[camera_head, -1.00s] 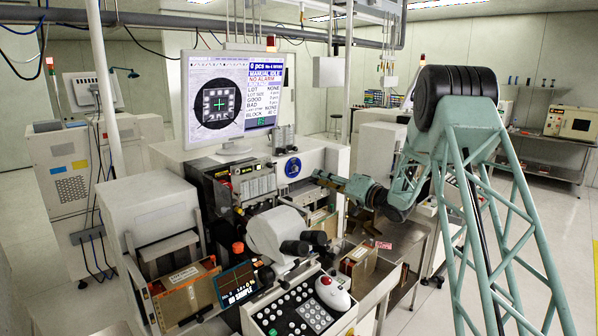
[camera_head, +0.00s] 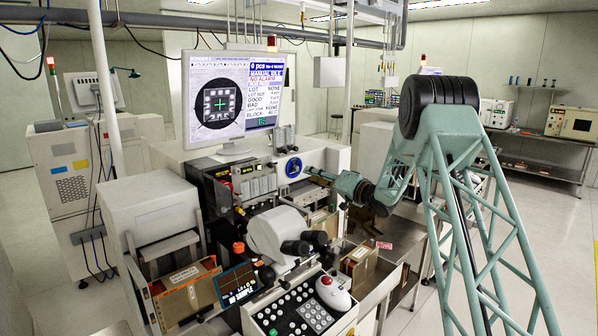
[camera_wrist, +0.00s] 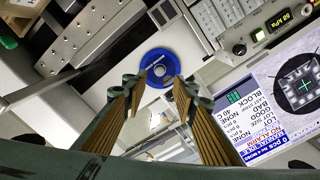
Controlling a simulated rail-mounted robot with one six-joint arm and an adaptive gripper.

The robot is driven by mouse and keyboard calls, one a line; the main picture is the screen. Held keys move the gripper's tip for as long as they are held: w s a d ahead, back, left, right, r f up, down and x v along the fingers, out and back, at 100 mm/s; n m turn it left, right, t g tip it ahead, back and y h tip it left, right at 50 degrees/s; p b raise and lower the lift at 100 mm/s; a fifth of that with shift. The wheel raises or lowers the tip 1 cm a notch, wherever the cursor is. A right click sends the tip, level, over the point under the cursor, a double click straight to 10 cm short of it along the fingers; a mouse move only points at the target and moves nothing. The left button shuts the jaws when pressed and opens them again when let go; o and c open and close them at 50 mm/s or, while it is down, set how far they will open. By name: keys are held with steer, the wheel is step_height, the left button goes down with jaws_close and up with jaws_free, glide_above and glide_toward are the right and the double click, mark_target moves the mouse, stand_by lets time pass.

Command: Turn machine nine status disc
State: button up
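The status disc (camera_head: 293,168) is a round blue plate with a pale centre on the white front of the machine, right of the monitor. In the wrist view the blue disc (camera_wrist: 158,55) lies just beyond my fingertips, roughly centred between them. My gripper (camera_wrist: 160,83) is open, with a brown ribbed finger on each side and nothing between them. In the head view my gripper (camera_head: 311,174) points left at the disc from its right, with a small gap. The wrist view does not show clear contact between fingers and disc.
The monitor (camera_head: 236,98) stands left of the disc. A microscope head (camera_head: 277,232), a keypad panel (camera_head: 300,314) and brown magazines (camera_head: 357,262) are below. A pressure readout (camera_wrist: 285,17) sits near the disc in the wrist view. Open floor lies to the right.

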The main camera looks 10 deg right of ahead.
mark_target(298, 169)
steer(key=shift+x, duration=4.35)
steer(key=c, duration=0.8)
